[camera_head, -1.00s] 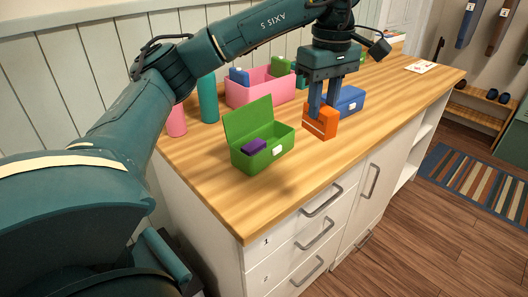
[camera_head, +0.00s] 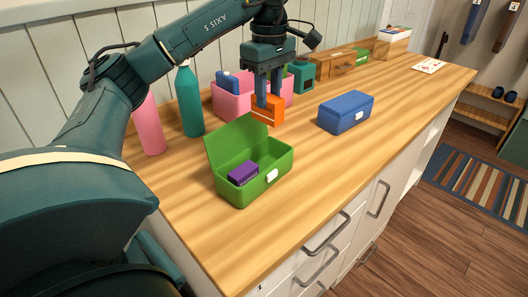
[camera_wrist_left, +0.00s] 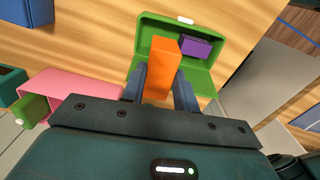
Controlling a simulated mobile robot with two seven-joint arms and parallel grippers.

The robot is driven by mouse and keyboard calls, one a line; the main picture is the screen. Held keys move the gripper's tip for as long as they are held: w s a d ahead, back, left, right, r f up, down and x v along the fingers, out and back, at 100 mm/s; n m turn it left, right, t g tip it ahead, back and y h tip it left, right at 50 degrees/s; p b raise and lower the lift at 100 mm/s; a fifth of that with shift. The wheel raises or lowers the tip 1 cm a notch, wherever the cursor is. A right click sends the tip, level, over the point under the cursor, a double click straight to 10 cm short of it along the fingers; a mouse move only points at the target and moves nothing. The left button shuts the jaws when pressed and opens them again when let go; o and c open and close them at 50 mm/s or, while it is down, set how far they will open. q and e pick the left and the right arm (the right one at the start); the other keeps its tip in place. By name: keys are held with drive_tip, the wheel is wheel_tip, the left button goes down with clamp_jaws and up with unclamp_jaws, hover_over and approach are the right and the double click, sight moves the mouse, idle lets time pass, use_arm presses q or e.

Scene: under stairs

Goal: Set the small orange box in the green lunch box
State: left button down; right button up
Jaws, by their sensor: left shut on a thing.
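The small orange box (camera_head: 268,110) is held between the fingers of my left gripper (camera_head: 268,92), which is shut on it. In the left wrist view the orange box (camera_wrist_left: 162,68) sits between the two fingers (camera_wrist_left: 160,85). The green lunch box (camera_head: 262,188) stands open on the counter, nearer the camera than the orange box, with its lid tilted up at the back. A small purple box (camera_head: 243,172) lies inside it, toward the left. In the left wrist view the green lunch box (camera_wrist_left: 205,75) appears behind the orange box. My right gripper is not in view.
A closed blue lunch box (camera_head: 346,112) stands right of the green one. A pink bin (camera_head: 228,104) with things in it is behind. A teal bottle (camera_head: 189,100) and a pink bottle (camera_head: 148,125) stand at the left. The wooden counter (camera_head: 400,90) is clear at the right.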

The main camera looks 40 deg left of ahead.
use_arm(q)
wheel_tip(320, 180, down, 14)
drive_tip(key=shift+r, duration=0.2)
drive_tip(key=shift+f, duration=0.35)
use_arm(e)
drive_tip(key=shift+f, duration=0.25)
use_arm(q)
drive_tip(key=shift+f, duration=0.1)
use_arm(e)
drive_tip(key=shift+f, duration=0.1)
use_arm(q)
drive_tip(key=c, duration=1.1)
unclamp_jaws()
drive_tip(key=shift+o, duration=0.2)
